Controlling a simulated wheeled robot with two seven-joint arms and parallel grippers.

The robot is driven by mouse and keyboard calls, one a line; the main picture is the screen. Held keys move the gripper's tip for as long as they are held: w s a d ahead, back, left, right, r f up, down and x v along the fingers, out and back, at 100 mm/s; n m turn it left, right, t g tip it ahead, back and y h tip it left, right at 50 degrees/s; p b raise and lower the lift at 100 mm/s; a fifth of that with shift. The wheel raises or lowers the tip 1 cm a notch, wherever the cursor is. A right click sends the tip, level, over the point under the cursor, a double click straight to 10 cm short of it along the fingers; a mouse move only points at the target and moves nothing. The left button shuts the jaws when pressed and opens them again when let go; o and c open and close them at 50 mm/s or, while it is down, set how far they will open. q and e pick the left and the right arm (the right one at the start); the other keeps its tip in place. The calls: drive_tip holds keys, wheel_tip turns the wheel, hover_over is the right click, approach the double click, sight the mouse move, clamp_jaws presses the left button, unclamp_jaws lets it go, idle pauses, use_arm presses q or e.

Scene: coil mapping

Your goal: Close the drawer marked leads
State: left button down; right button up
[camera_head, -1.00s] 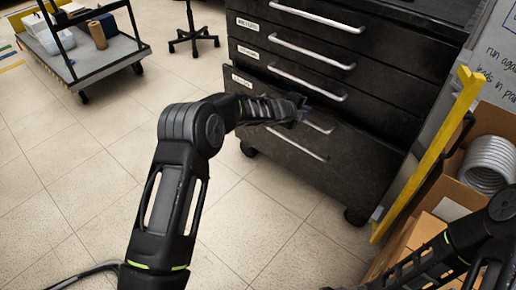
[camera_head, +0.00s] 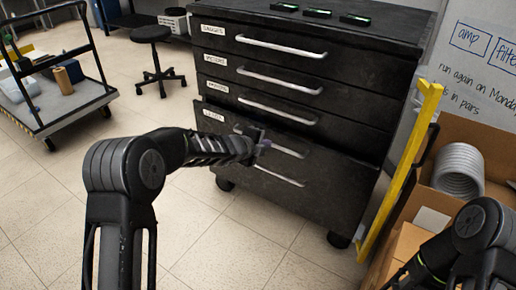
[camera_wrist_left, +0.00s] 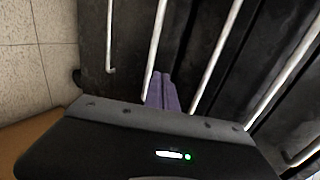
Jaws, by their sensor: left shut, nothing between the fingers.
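The drawer marked leads (camera_head: 225,128) seems to be the fourth one down in the black cabinet; its small label is hard to read. Its front stands slightly proud of the drawers above. My left gripper (camera_head: 264,146) is shut and empty in front of this drawer, hiding part of its bar handle (camera_head: 288,151). In the left wrist view, the purple fingertips (camera_wrist_left: 161,92) are together between two bar handles, close to a dark front. I cannot tell whether they touch it. My right arm shows at the lower right, but its gripper is not visible.
A yellow post (camera_head: 402,172) and cardboard boxes with a white coil (camera_head: 458,170) stand right of the cabinet. A trolley (camera_head: 75,108) and a stool (camera_head: 152,35) stand on the left. The floor (camera_head: 225,245) before the cabinet is clear.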

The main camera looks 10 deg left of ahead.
use_arm(q)
drive_tip(key=v, duration=0.4)
drive_tip(key=shift+a, duration=0.1)
